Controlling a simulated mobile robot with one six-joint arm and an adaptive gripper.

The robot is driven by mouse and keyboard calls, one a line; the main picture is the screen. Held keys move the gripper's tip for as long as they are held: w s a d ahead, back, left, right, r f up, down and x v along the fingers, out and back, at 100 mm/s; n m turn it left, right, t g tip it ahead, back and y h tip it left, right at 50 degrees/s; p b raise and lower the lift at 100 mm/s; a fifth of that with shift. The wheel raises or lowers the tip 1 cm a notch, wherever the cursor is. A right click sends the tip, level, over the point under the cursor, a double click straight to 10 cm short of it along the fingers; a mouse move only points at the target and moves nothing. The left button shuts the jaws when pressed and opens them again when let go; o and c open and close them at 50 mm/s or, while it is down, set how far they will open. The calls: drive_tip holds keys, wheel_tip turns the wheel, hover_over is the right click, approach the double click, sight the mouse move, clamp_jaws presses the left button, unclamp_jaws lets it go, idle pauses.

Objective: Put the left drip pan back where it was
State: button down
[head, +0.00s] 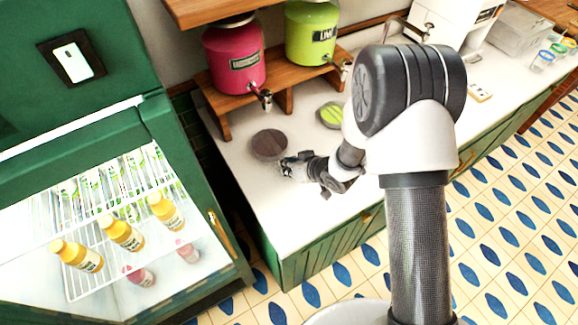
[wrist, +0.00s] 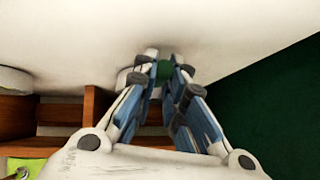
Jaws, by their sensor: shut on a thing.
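The left drip pan (head: 269,145) is a round, dark grey-brown disc at the counter, in front of the pink dispenser (head: 234,58). My gripper (head: 287,167) is at the pan's near right edge, shut on it. From the head view I cannot tell whether the pan rests on the counter or is slightly above it. In the wrist view the fingers (wrist: 164,72) are close together at their tips; the pan is hard to make out there.
The wooden dispenser shelf (head: 285,100) stands behind the pans, with a lime dispenser (head: 311,32) on it. The white counter (head: 262,205) is bare in front of the pan.

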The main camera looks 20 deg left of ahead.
drive_tip(key=shift+f, duration=0.15)
drive_tip(key=c, duration=1.7)
unclamp_jaws()
drive_tip(key=shift+o, duration=0.2)
